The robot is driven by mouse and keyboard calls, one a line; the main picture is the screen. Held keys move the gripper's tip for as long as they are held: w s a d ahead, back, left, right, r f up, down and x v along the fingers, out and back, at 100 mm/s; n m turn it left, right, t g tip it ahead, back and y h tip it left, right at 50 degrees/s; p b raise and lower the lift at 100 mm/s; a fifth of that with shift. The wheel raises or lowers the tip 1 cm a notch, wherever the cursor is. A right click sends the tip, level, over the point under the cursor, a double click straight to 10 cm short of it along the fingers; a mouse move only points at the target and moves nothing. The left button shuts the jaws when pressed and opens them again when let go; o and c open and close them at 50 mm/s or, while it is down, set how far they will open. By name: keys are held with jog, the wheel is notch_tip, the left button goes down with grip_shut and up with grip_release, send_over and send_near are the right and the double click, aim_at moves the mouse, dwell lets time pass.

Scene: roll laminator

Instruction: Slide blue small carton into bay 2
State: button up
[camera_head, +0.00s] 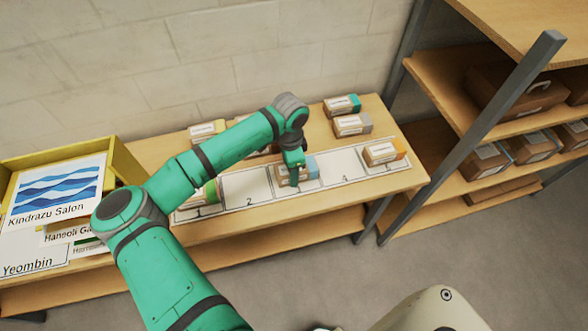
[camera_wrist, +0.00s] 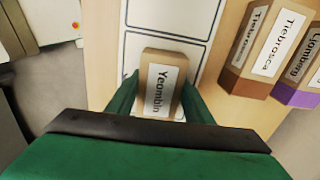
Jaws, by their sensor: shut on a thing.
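The blue small carton (camera_head: 311,168) is brown with a white label and a blue end. It is in the bay left of bay 4 on the white bay strip, just right of bay 2 (camera_head: 235,186), which looks empty. My gripper (camera_head: 293,172) reaches down over the carton and is shut on it.
A green-ended carton (camera_head: 211,191) stands in bay 1, partly behind my arm. An orange-ended carton (camera_head: 383,153) stands in the rightmost bay. Other cartons (camera_head: 351,125) stand behind the strip. A yellow bin (camera_head: 125,165) is at left; a shelf rack (camera_head: 470,130) is at right.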

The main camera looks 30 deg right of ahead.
aim_at(277, 172)
jog(key=shift+w+a, duration=0.2)
jog(key=shift+a, duration=0.55)
jog(key=shift+s, duration=0.1)
jog(key=shift+w+a, duration=0.2)
jog(key=shift+a, duration=0.45)
jog(key=shift+w+a, duration=0.15)
jog(key=shift+a, duration=0.5)
jog(key=shift+w+a, duration=0.5)
jog(key=shift+a, duration=0.8)
jog(key=shift+a, duration=0.15)
